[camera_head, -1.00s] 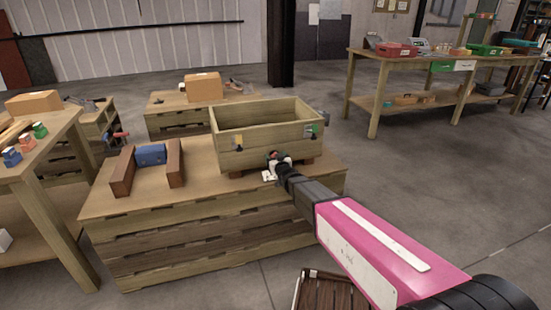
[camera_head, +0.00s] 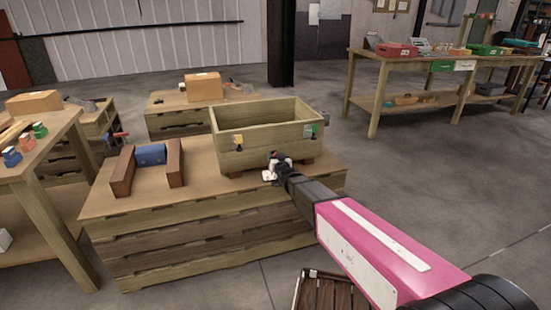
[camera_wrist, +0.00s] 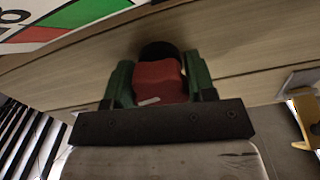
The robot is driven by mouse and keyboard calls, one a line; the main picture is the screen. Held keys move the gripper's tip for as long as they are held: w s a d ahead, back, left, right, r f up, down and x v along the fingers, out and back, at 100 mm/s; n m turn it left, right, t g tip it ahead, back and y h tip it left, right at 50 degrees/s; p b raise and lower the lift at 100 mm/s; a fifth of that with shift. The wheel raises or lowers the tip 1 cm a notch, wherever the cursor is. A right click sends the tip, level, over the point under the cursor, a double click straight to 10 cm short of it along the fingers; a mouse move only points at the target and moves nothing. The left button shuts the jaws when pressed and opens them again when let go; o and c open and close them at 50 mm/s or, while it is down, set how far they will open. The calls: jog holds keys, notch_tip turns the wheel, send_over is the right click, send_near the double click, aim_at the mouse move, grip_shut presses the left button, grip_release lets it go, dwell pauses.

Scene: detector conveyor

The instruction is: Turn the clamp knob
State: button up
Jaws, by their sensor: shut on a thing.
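The red clamp knob (camera_wrist: 160,82) sits between the two green fingers of my gripper (camera_wrist: 158,88) in the wrist view, with a round black part behind it. The fingers press on both of its sides. In the head view my gripper (camera_head: 274,168) is at the lower front of the wooden box (camera_head: 228,158), where the knob is mostly hidden. A white dial plate (camera_wrist: 60,22) with red and green areas is beside the knob at the upper left of the wrist view.
The box stands on a wooden crate-like table (camera_head: 205,200). A blue block (camera_head: 151,154) lies between two brown blocks to the left. A yellow part (camera_wrist: 306,118) shows at the right of the wrist view. Open floor lies to the right.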

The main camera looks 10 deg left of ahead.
jog(key=shift+m, duration=2)
jog(key=o, duration=0.9)
jog(key=shift+s+d, duration=0.1)
jog(key=v, duration=1)
jog(key=shift+s+d, duration=0.1)
jog(key=shift+s, duration=0.2)
